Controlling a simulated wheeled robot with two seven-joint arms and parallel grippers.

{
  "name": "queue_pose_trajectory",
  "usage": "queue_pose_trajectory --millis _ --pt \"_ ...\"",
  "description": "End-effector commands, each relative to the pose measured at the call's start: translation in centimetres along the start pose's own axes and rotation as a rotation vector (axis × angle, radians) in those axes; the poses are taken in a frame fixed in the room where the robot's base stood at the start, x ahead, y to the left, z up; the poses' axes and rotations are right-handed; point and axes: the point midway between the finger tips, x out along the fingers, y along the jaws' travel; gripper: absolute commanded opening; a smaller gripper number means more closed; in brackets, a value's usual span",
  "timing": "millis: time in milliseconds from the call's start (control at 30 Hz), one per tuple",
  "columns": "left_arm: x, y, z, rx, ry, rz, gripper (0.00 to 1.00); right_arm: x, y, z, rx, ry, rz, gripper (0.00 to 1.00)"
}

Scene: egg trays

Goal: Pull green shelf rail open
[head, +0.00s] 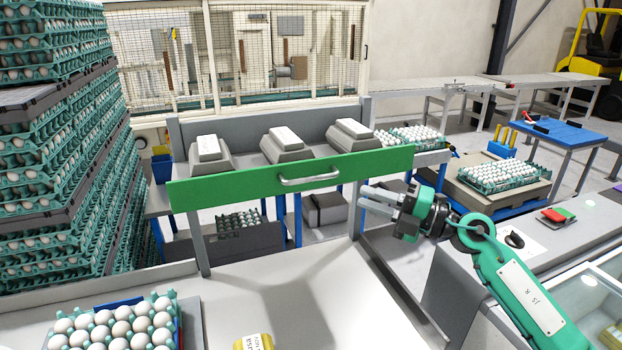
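A green shelf rail (230,191) runs across the front of a raised grey shelf in the middle of the head view. A silver bar handle (308,180) is fixed to the rail's middle. My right gripper (362,198) comes in from the right, just below the rail's right part and to the right of the handle. Its two fingers point left and show a gap between them, with nothing seen in it. It is apart from the handle.
Tall egg-tray stacks (60,190) stand at the left. An egg tray (118,325) and a yellow labelled item (253,341) lie on the front table (300,285), whose middle is clear.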

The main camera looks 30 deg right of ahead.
Motion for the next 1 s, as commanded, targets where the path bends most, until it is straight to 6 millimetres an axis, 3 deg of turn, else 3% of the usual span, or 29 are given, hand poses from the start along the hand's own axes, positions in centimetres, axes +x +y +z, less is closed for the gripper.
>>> queue_pose_trajectory --millis 800,1000 --pt "-5.3 0.1 -0.5 0.000 0.001 0.002 0.36 11.0 0.4 0.0 0.001 0.001 0.001 0.20" --pt "-6.1 0.0 -0.6 0.000 0.001 0.002 0.36 12.8 0.1 0.0 0.002 0.000 0.000 0.20"
